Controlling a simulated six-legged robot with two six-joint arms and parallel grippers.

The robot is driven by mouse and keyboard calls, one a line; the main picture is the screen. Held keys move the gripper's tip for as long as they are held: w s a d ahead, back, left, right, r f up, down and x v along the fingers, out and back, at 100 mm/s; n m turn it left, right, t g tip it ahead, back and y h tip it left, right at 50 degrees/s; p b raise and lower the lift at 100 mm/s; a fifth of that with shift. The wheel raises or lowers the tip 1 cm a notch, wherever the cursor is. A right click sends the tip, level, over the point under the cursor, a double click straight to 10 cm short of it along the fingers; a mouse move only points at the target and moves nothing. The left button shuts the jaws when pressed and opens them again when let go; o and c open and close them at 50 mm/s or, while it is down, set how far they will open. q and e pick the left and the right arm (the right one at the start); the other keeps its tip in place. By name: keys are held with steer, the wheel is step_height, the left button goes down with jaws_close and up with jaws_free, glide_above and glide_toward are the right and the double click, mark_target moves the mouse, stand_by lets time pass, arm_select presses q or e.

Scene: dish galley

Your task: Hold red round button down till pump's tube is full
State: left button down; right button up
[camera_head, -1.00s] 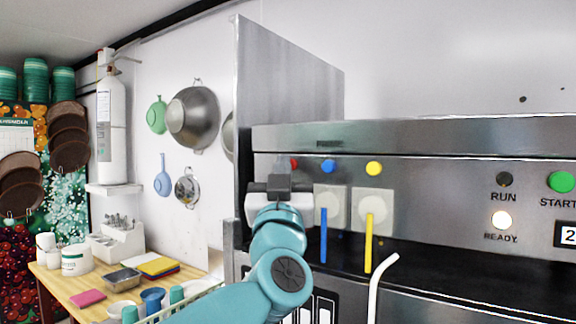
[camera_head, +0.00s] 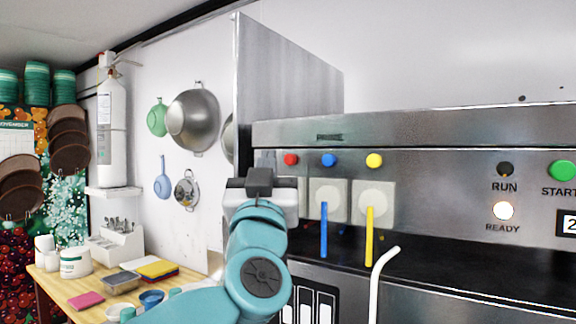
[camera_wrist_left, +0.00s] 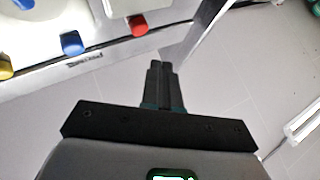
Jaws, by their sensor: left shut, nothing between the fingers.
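The red round button (camera_head: 291,159) is on the steel machine front, left of a blue button (camera_head: 329,160) and a yellow button (camera_head: 374,160). It also shows in the left wrist view (camera_wrist_left: 139,26). My left gripper (camera_head: 259,180) is shut and empty, below and left of the red button in the head view. In the wrist view its closed fingertips (camera_wrist_left: 160,68) are apart from the button. Pump boxes with a blue tube (camera_head: 324,230) and a yellow tube (camera_head: 369,237) hang under the other buttons. My gripper and arm hide most of the pump below red; its tube is not visible.
A steel side panel (camera_head: 285,85) stands left of the machine. A black sign with white bars (camera_head: 314,300) sits below the pumps. A white bent pipe (camera_head: 377,285) rises in front. Right are a lit READY lamp (camera_head: 503,211) and a green START button (camera_head: 563,171).

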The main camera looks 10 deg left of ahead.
arm_select(q)
steer(key=shift+s+a+b, duration=0.15)
steer(key=shift+s+a, duration=0.05)
steer(key=shift+s, duration=0.4)
steer(key=shift+s+a+b, duration=0.15)
steer(key=shift+s+a, duration=0.05)
steer(key=shift+s, duration=0.4)
steer(key=shift+f, duration=0.1)
